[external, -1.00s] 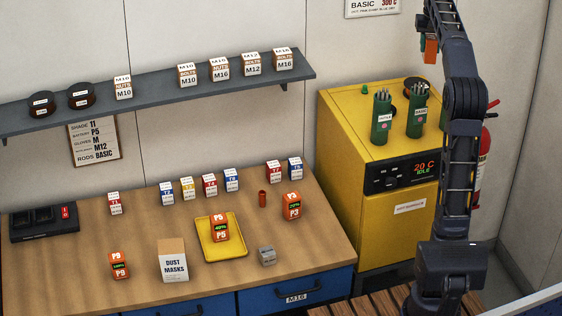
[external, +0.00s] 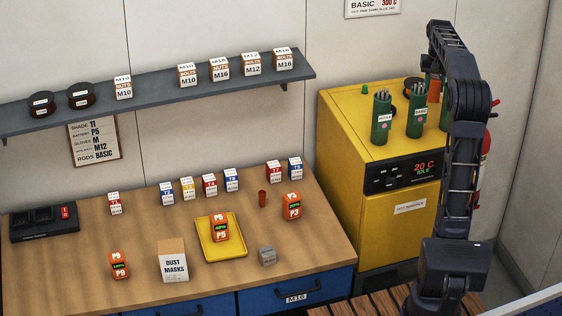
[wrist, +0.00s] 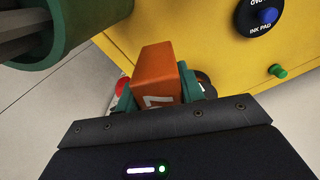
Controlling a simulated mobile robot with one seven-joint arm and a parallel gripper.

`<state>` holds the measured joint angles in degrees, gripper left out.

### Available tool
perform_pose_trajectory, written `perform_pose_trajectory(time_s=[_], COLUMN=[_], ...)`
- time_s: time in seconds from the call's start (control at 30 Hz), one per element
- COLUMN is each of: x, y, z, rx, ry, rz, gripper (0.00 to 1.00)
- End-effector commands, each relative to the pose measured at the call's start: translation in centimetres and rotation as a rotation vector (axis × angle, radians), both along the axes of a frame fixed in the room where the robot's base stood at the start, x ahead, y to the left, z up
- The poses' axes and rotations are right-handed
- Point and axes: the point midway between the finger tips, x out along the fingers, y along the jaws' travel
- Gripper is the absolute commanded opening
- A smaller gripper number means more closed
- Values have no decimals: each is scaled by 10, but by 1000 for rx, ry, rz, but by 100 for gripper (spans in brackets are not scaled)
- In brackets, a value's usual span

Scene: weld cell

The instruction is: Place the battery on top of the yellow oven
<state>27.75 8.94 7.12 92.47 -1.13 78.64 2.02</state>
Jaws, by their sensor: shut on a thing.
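The yellow oven (external: 345,125) stands right of the bench; its display reads 20 C IDLE. My gripper (wrist: 158,92) is shut on an orange battery (wrist: 160,65), held between its teal fingers. In the external view the battery (external: 433,91) shows as a small orange patch, mostly hidden behind my arm, near the right part of the oven top. In the wrist view the oven's yellow surface (wrist: 190,25) lies behind the battery. I cannot tell whether the battery touches the oven. Another orange battery, marked P5 (external: 219,228), is in the yellow tray (external: 236,248) on the bench.
Green rod canisters (external: 381,120) and (external: 416,118) stand on the oven top; a canister (wrist: 50,35) is close in the wrist view. A dark round ink pad (wrist: 262,15) and a green knob (wrist: 278,71) are on the oven. The oven top's left front is clear.

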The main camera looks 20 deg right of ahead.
Motion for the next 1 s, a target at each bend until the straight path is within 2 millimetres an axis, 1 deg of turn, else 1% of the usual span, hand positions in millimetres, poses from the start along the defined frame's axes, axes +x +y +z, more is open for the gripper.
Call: perform_pose_trajectory(time_s=[0.03, 0.27, 0.53, 0.93, 0.97, 1.0], x=[0, 0, 0, 0, 0, 0], y=[0, 0, 0, 0, 0, 0], z=[-5, -16, -50, -55, -56, -55], rx=[0, 0, 0, 0, 0, 0], ry=[1, 0, 0, 0, 0, 0], rz=[0, 0, 0, 0, 0, 0], gripper=[5, 5, 5, 5, 40, 48])
